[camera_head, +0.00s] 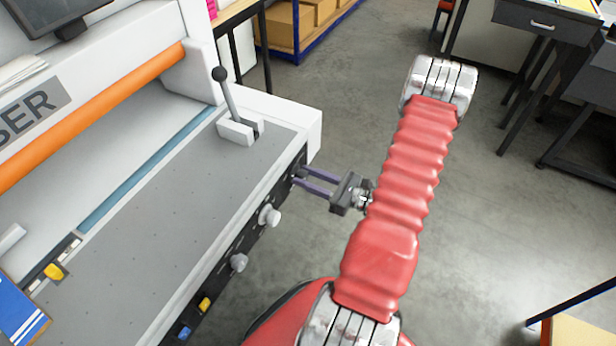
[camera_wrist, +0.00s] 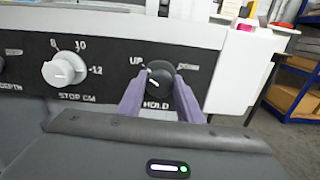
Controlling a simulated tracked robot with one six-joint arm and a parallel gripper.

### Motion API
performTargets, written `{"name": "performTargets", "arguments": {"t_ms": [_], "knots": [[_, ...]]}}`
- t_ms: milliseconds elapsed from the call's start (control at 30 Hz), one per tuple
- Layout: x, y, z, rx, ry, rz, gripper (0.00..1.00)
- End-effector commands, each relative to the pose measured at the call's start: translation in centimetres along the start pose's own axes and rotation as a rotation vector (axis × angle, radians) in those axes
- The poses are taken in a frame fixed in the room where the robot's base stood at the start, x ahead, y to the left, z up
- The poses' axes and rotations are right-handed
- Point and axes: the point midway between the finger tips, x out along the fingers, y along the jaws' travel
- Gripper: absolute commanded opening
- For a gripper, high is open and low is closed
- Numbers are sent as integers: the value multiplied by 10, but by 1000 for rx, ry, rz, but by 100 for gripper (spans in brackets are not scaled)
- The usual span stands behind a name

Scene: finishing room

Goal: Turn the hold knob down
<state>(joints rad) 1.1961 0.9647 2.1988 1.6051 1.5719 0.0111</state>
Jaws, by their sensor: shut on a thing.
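The hold knob (camera_wrist: 159,77) is a round black knob on the dark front panel, with HOLD printed below it, UP at its upper left and DOWN at its right. A small pale mark on it appears to face the UP side. My gripper (camera_wrist: 159,84) has its two purple fingers on either side of the knob, shut on it. In the head view, my gripper (camera_head: 299,177) reaches left from my arm to the far end of the machine's front panel. The fingers largely hide the knob there.
The white STOP CM knob (camera_wrist: 64,70) sits left of the hold knob. The head view shows white knobs (camera_head: 269,216), a yellow button (camera_head: 204,304) and a blue button (camera_head: 184,333) along the panel. A black-knobbed lever (camera_head: 228,98) stands above.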

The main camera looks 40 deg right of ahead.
Motion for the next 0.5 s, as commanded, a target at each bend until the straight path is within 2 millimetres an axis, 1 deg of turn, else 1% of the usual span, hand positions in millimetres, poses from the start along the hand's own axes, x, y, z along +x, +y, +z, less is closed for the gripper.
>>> {"name": "performTargets", "arguments": {"t_ms": [267, 500], "knots": [[-1, -3, 0, 127, 0, -6, 10], [-1, -4, 0, 321, 0, -6, 10]]}}
